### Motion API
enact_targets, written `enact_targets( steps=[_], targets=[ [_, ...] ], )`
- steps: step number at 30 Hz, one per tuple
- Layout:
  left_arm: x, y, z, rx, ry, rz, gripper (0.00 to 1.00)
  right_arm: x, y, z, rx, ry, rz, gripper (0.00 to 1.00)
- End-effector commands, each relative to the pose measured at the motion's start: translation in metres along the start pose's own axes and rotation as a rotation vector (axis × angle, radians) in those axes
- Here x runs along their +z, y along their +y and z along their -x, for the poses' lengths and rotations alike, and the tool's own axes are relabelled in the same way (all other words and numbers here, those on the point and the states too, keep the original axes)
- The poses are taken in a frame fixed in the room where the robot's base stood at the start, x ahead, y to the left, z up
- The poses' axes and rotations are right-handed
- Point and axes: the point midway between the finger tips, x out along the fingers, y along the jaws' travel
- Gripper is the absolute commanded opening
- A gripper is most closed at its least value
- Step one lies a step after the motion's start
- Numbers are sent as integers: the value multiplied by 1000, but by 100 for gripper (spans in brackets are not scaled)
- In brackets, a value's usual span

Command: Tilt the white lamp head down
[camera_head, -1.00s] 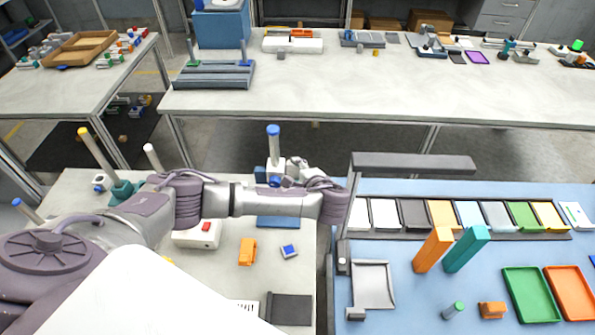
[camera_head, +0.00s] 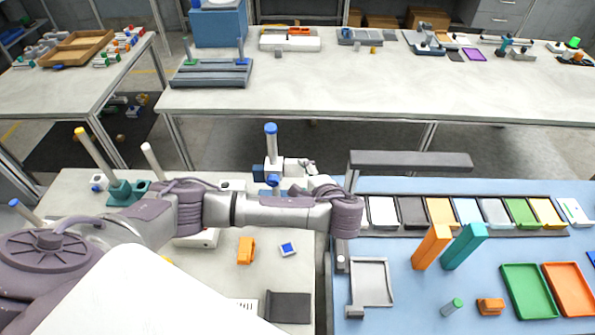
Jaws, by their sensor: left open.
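I cannot clearly make out a white lamp head. A dark grey bar-shaped head (camera_head: 410,161) sits level on a post at the left edge of the blue mat. An upright white body with a blue top (camera_head: 271,131) stands at the back of the near bench. A white-tipped rod (camera_head: 152,158) leans at the left, behind my arm. My left arm reaches across the near bench, and its wrist folds back. My left gripper (camera_head: 299,167) is small and partly hidden by the wrist; it is open, close to the right of the blue-topped body. My right gripper is not in view.
A yellow-tipped rod (camera_head: 96,152) leans near a teal base. An orange block (camera_head: 246,251) and a small blue-faced piece (camera_head: 288,249) lie on the near bench. Orange (camera_head: 432,246) and teal blocks (camera_head: 464,246) stand on the blue mat, near green (camera_head: 528,290) and orange trays.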

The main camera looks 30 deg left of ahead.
Motion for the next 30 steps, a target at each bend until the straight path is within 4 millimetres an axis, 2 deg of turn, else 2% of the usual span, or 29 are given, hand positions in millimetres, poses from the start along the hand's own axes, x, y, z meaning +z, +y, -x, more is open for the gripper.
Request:
enact_targets(
  steps=[3,9,15,30],
  targets=[
    [-1,1,26,2,5,1,71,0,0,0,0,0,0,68],
    [-2,2,53,4,5,0,71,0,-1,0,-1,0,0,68],
    [0,0,59,0,-1,0,71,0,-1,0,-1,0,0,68],
    [0,0,58,-1,-1,0,71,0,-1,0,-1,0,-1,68]
  ],
)
